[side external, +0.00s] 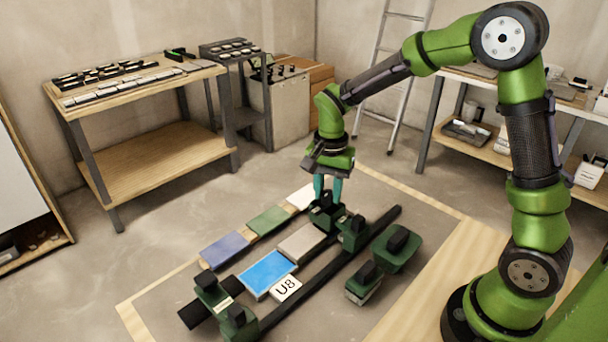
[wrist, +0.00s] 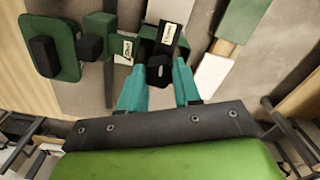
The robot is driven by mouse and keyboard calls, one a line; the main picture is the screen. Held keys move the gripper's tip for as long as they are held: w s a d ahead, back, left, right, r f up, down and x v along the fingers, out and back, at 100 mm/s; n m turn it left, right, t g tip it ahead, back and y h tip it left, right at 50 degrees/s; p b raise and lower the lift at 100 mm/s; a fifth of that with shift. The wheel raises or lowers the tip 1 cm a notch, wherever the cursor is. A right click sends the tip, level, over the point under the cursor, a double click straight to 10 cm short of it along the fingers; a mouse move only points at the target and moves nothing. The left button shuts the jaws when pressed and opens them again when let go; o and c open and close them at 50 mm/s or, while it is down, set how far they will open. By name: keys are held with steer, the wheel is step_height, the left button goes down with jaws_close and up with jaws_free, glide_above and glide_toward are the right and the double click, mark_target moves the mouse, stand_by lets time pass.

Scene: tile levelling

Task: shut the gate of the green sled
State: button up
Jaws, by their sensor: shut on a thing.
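My gripper (side external: 328,196) points down at the far end of the black rails, its teal fingers around a black block on a dark green sled (side external: 322,220). In the wrist view the fingers (wrist: 160,76) stand on either side of the black block (wrist: 159,68), which has a rounded grey mark on top. The sled's green body (wrist: 165,33) carries a small white label. A second green part with a black knob (wrist: 90,46) sits beside it to the left. I cannot tell which part is the gate or how far it stands open; the fingers hide some of it.
A bright blue tile (side external: 266,272) and a beige tile (side external: 302,241) lie between the rails. Violet (side external: 224,250) and green (side external: 268,220) tiles lie to the left. Loose green blocks with black knobs (side external: 397,248) stand right of the right rail (side external: 320,283). A U8 card (side external: 286,288) is near the blue tile.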

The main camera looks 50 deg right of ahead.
mark_target(327, 193)
steer(key=n, duration=0.4)
steer(key=shift+n, duration=0.3)
steer(key=n, duration=0.3)
steer(key=shift+n, duration=0.3)
steer(key=n, duration=0.4)
steer(key=shift+n, duration=2.1)
steer(key=o, duration=1.1)
steer(key=shift+c, duration=0.2)
step_height(327, 193, up, 17)
steer(key=shift+w, duration=0.1)
